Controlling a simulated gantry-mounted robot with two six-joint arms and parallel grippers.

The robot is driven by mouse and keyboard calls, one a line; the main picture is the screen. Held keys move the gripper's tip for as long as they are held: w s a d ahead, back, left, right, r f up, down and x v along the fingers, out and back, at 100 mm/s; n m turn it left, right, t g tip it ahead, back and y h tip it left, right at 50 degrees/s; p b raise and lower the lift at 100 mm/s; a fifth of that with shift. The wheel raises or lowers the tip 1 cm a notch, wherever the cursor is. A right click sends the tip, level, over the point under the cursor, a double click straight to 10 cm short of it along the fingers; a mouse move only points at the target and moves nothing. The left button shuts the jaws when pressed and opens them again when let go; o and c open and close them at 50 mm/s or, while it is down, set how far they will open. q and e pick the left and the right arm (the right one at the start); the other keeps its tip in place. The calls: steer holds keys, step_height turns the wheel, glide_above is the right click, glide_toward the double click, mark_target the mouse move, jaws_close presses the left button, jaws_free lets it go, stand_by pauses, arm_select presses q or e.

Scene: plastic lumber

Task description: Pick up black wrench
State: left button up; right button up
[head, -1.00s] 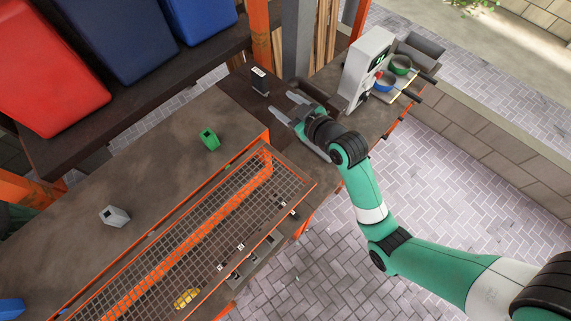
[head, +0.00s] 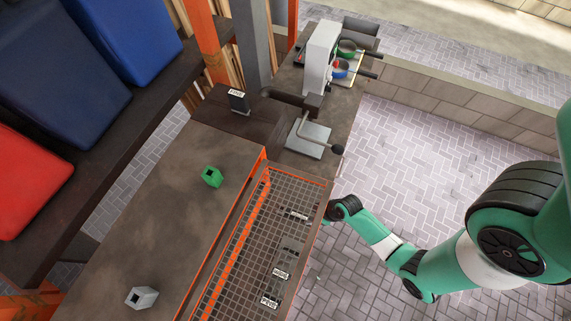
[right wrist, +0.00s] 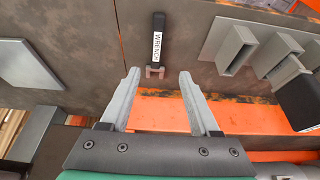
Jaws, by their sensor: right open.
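The black wrench (right wrist: 158,38) has a white "WRENCH" label on its handle. It shows in the right wrist view against a brown surface, its grey jaw end facing my gripper. My right gripper (right wrist: 160,74) is open and empty. Its two fingertips lie on either side of the wrench's jaw end in the picture; I see no grip, and the depth between them is unclear. My left gripper is not in view.
Grey holders (right wrist: 236,52) and a black block (right wrist: 302,101) lie right of the wrench. An orange beam (right wrist: 160,112) runs behind the fingers. In the head view, the bench has an orange-edged mesh tray (head: 225,278), green block (head: 212,177), grey block (head: 141,297) and press (head: 320,58).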

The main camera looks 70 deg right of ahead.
steer(key=b+x, duration=0.1)
steer(key=x, duration=0.1)
steer(key=b+x, duration=0.1)
steer(key=b, duration=0.1)
steer(key=b+x, duration=0.2)
steer(key=shift+s+d+f, duration=0.15)
steer(key=shift+s+f, duration=0.05)
steer(key=shift+f, duration=0.25)
steer(key=shift+w+f+b, duration=0.2)
steer(key=shift+f+b, duration=0.1)
steer(key=shift+b, duration=0.2)
steer(key=shift+w, duration=0.1)
steer(key=b+x, duration=0.3)
steer(key=x, duration=0.1)
steer(key=shift+d+f, duration=0.1)
steer(key=shift+d, duration=0.05)
steer(key=shift+w+f+b, duration=0.2)
steer(key=shift+f+b, duration=0.15)
steer(key=shift+f, duration=0.05)
jaws_close()
